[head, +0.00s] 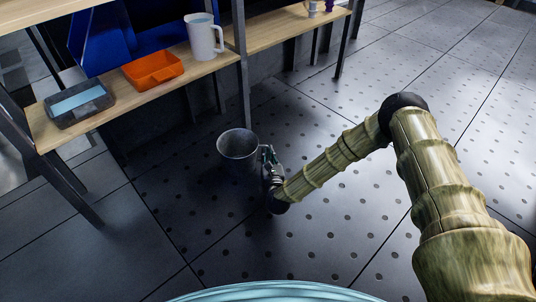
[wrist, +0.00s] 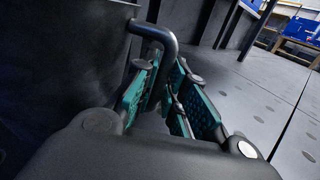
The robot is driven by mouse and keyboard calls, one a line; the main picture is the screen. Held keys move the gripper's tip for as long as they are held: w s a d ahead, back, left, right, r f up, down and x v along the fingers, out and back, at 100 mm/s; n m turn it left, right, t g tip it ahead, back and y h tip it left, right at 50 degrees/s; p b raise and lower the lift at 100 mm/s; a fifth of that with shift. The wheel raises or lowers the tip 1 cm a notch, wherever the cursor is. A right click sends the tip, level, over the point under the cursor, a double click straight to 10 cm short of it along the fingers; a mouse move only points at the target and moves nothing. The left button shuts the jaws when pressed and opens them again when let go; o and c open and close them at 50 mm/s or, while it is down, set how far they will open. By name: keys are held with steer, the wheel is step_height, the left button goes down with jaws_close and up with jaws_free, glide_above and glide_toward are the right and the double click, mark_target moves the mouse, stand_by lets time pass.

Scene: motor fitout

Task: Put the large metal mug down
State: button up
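The large metal mug (head: 238,155) is dark grey, upright and open at the top, in front of the shelf unit in the head view. My gripper (head: 269,160) is at its right side, at the handle. In the wrist view the mug's dark wall (wrist: 65,75) fills the left side. Its bent handle (wrist: 160,35) runs down between the teal-padded fingers of my gripper (wrist: 168,85), which are closed around it. The lower end of the handle is hidden by the fingers. I cannot tell the mug's height above the floor.
A wooden shelf (head: 185,75) stands behind the mug, holding a grey box with a blue top (head: 78,103), an orange tray (head: 153,70) and a white pitcher (head: 203,37). Small cups (head: 313,8) stand on the farther shelf (head: 283,27). The grey perforated floor (head: 325,235) is clear.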

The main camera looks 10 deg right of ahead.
steer(key=shift+o, duration=1)
steer(key=shift+r, duration=0.15)
steer(key=shift+s+r+p, duration=0.1)
steer(key=shift+s+p, duration=0.05)
steer(key=shift+p, duration=0.15)
steer(key=s+p, duration=0.3)
steer(key=s, duration=0.2)
steer(key=s+p, duration=0.3)
steer(key=s, duration=0.2)
steer(key=shift+s+d, duration=0.2)
steer(key=shift+s, duration=0.65)
